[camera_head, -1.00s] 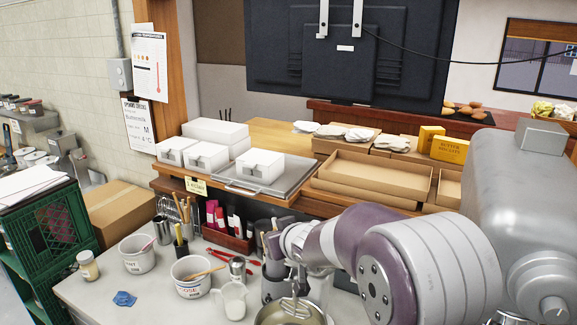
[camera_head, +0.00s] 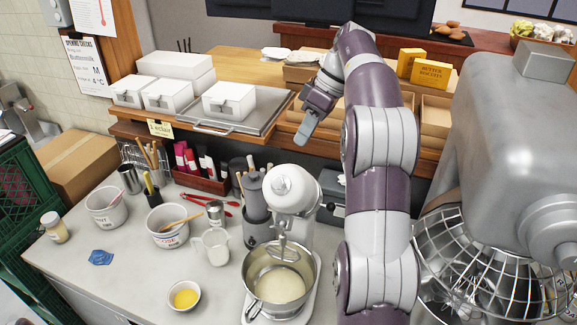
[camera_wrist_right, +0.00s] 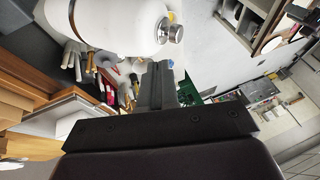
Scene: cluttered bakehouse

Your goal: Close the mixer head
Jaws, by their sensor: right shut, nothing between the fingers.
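A white stand mixer (camera_head: 293,189) stands on the counter, its rounded head raised and its beater (camera_head: 289,250) hanging above the steel bowl (camera_head: 252,268). The bowl holds a pale mixture. My right gripper (camera_head: 304,133) is shut and empty, beyond and above the mixer head in the head view, apart from it. In the right wrist view, the shut fingers (camera_wrist_right: 158,82) point toward the counter side, and the white mixer head (camera_wrist_right: 115,18) with a silver knob (camera_wrist_right: 171,32) is close beyond them. My right arm hides part of the counter right of the mixer. My left gripper is not in view.
A large grey mixer with a wire guard (camera_head: 450,235) stands at the right. A shelf with white boxes (camera_head: 229,101) and cardboard trays is behind. Tubs (camera_head: 167,226), a jug (camera_head: 214,246) and a small yellow-filled bowl (camera_head: 184,297) stand on the counter left of the mixer.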

